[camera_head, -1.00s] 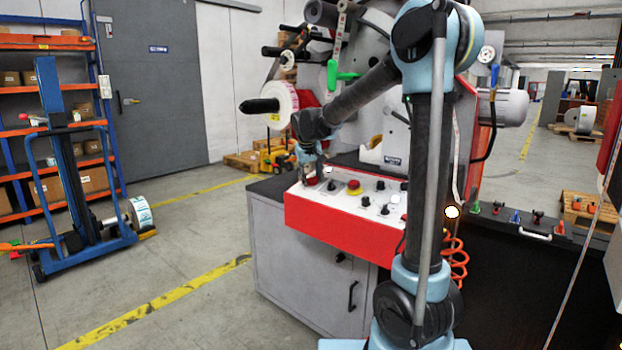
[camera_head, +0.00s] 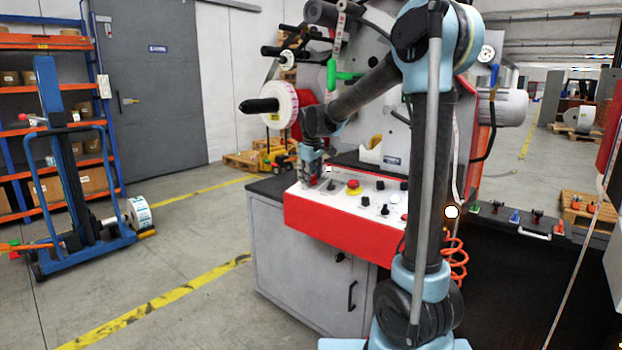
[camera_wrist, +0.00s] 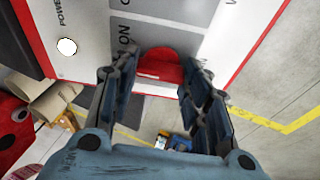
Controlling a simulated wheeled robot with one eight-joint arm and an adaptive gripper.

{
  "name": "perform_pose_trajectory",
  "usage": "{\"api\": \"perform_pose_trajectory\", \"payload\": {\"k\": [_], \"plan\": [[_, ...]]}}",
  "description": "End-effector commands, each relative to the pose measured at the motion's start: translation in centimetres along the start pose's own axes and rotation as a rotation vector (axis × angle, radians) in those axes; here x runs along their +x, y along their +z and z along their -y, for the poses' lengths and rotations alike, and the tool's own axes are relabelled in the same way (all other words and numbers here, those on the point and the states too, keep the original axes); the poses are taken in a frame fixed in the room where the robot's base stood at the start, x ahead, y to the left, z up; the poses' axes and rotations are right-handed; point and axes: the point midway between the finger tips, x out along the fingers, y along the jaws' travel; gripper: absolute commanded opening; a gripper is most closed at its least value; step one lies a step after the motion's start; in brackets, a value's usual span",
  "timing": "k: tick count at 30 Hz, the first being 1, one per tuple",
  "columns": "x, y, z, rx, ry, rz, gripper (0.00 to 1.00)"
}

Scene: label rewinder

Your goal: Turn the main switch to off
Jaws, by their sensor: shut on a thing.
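The main switch shows as a red knob (camera_wrist: 160,66) in the wrist view, on a grey label plate (camera_wrist: 160,30) with the word ON beside it. My gripper (camera_wrist: 163,82) has one dark finger on each side of the knob and is shut on it. In the head view my gripper (camera_head: 313,182) reaches down at the left end of the red and white control panel (camera_head: 345,223), and its fingers mostly hide the switch there.
A red push button on a yellow base (camera_head: 353,187) and several black knobs sit to the right on the panel. A reel on a black spindle (camera_head: 283,105) hangs above left. Open floor lies left of the grey cabinet (camera_head: 290,265).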

Motion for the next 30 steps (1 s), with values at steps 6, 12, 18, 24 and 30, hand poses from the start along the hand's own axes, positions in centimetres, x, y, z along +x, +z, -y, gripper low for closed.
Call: {"api": "perform_pose_trajectory", "payload": {"k": [6, 12, 18, 24, 30], "plan": [[0.0, -0.03, -0.22, -0.19, -0.048, 0.0, 0.19], [0.01, -0.07, -0.29, -0.346, -0.088, 0.0, 0.19], [0.01, -0.08, -0.36, -0.461, -0.116, 0.0, 0.19], [0.0, -0.08, -0.36, -0.529, -0.134, 0.001, 0.19], [0.0, -0.08, -0.36, -0.557, -0.141, 0.001, 0.19]]}}
